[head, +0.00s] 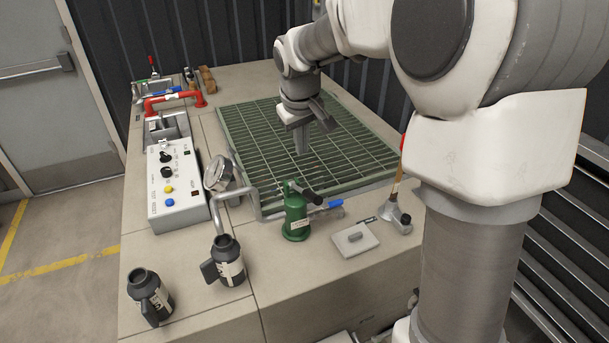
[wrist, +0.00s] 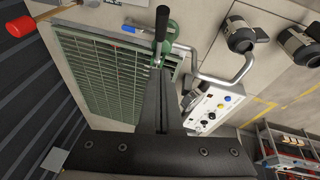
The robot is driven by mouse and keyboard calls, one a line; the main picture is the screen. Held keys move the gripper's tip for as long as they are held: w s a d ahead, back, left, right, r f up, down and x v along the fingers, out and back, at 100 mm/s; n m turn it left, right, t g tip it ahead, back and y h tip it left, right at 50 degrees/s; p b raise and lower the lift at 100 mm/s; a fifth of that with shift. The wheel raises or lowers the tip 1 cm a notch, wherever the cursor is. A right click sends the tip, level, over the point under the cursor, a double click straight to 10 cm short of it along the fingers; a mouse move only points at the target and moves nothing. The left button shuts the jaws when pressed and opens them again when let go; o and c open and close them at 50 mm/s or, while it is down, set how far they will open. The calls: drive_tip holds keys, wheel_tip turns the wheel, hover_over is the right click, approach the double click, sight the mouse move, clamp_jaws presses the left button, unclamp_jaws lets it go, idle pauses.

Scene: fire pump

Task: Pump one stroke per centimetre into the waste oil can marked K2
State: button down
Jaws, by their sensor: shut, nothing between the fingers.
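A small green pump (head: 297,215) stands on the bench with a black lever handle (head: 305,193) on top. It also shows near the top of the wrist view (wrist: 170,45). A bent grey pipe (head: 246,191) runs left from it; its end comes down at the mouth of a dark can (head: 229,263). A second dark can (head: 151,298) stands front left, apart from the pipe. Both have pale labels; I cannot read the marks. Both cans show at upper right in the wrist view. My gripper (head: 302,150) is shut and empty above the green grating, behind the pump.
A round gauge (head: 219,172) is by the pipe. A blue valve lever (head: 335,204) is right of the pump, near a pale plate (head: 355,239) and a red-topped stick (wrist: 20,27). A control box (head: 175,185) sits left. The green grating (head: 345,130) is clear.

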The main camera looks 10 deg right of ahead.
drive_tip(key=shift+f, duration=0.1)
drive_tip(key=p, duration=0.2)
hover_over(309, 192)
drive_tip(key=f, duration=1.1)
drive_tip(key=shift+s+a+f, duration=0.25)
drive_tip(key=shift+s+a, duration=0.05)
drive_tip(key=shift+a, duration=0.05)
drive_tip(key=shift+s+d+f, duration=0.15)
drive_tip(key=shift+s+f, duration=0.1)
drive_tip(key=shift+f, duration=0.35)
drive_tip(key=shift+f+b, duration=0.15)
drive_tip(key=shift+b, duration=0.2)
